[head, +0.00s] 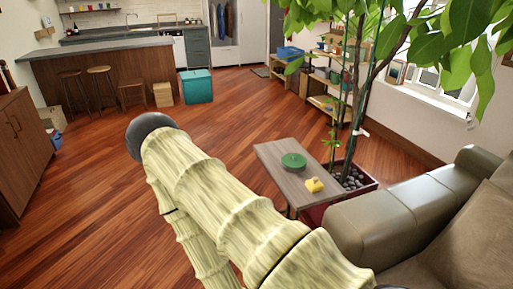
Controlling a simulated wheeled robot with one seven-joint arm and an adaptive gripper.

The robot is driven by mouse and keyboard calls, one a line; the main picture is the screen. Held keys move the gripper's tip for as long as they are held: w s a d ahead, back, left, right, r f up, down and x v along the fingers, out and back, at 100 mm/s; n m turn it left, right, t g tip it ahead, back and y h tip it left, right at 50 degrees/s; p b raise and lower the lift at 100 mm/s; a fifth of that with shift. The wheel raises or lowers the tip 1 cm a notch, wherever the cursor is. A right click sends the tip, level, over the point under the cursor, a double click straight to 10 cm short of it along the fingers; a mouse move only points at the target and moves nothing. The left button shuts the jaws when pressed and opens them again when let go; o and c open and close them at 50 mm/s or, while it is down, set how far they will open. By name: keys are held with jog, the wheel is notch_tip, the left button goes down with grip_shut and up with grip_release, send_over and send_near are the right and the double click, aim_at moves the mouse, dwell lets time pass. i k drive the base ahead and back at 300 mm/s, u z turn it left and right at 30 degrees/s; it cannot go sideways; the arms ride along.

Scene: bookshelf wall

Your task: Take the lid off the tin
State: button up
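A low, round green tin (293,161) sits on a small grey-brown wooden table (272,152) right of centre. Its top looks closed, with a small raised part in the middle, but it is too small here to tell the lid from the body. My arm, pale and ribbed, crosses the lower middle of the view, left of and nearer than the table. My gripper is not in view.
A small yellow object (314,185) lies on the same table near its front edge. The wooden floor (90,175) on the left is open.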

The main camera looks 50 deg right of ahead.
aim_at(293, 159)
jog(key=z, duration=0.1)
jog(key=i, duration=1.25)
jog(key=z, duration=1.35)
jog(key=i, duration=0.65)
jog(key=z, duration=0.65)
